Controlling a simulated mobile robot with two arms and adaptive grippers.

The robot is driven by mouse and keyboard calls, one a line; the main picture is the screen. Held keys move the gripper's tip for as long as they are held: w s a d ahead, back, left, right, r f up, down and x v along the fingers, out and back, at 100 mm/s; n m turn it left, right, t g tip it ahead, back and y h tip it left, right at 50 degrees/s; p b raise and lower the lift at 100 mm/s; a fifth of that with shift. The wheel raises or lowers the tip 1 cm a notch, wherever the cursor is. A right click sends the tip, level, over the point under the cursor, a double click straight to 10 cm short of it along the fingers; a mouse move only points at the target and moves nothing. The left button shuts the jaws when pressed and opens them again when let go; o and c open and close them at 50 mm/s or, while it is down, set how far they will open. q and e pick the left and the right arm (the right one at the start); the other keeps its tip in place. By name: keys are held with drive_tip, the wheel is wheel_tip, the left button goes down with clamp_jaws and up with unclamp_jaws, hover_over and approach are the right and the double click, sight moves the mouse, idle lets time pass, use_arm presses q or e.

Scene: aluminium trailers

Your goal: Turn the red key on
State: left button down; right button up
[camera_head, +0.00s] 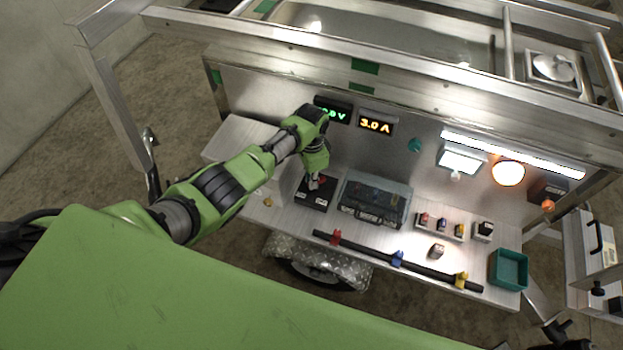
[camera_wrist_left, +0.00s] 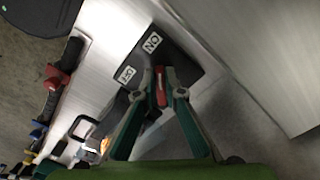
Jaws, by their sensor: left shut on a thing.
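The red key (camera_wrist_left: 160,90) is on a black switch box (camera_head: 306,199) on the trailer's metal shelf. In the left wrist view the box shows white labels, "ON" (camera_wrist_left: 152,42) and a partly readable "OFF" (camera_wrist_left: 127,75). My left gripper (camera_head: 315,184) points down over the box; in the left wrist view its fingertips (camera_wrist_left: 160,84) are closed on the red key from both sides. In the head view the key is mostly hidden by the fingers, with a bit of red showing beside them. My right gripper is not in view.
A grey case (camera_head: 374,200) stands just right of the switch box. A black bar (camera_head: 420,270) with red, blue and yellow clips lies along the front edge. A teal bin (camera_head: 509,269) stands at the right. Displays (camera_head: 376,123) are lit on the back panel, reading "3.0 A".

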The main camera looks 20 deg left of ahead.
use_arm(q)
drive_tip(key=shift+w, duration=0.1)
drive_tip(key=c, duration=2.1)
unclamp_jaws()
drive_tip(key=shift+c, duration=0.2)
wheel_tip(320, 180, up, 12)
